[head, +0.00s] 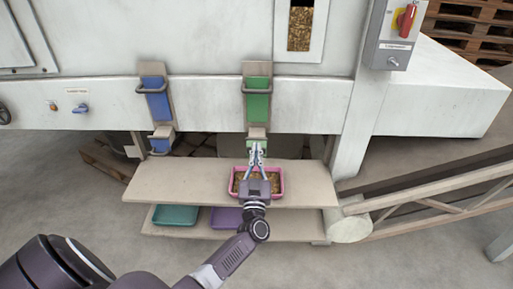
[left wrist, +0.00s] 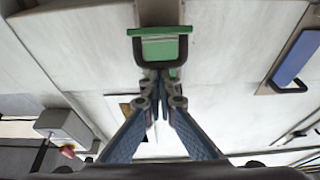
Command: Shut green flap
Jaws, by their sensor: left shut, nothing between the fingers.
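A green panel (head: 257,106) with a dark handle is on the white machine in the head view. Below it, a smaller green piece (head: 257,144) shows at the lower chute end, partly hidden by my gripper. In the left wrist view, a green part (left wrist: 160,48) with a dark loop handle is just beyond my fingertips. My left gripper (head: 256,152) is shut and empty, close to the lower green piece; I cannot tell whether they touch. My right gripper is not in view.
A pink tray (head: 233,187) of pellets stands on the upper shelf (head: 170,180) under my gripper. Teal (head: 176,215) and purple (head: 226,217) trays are on the lower shelf. A blue panel (head: 158,105) is to the left. A switch box (head: 393,35) is at upper right.

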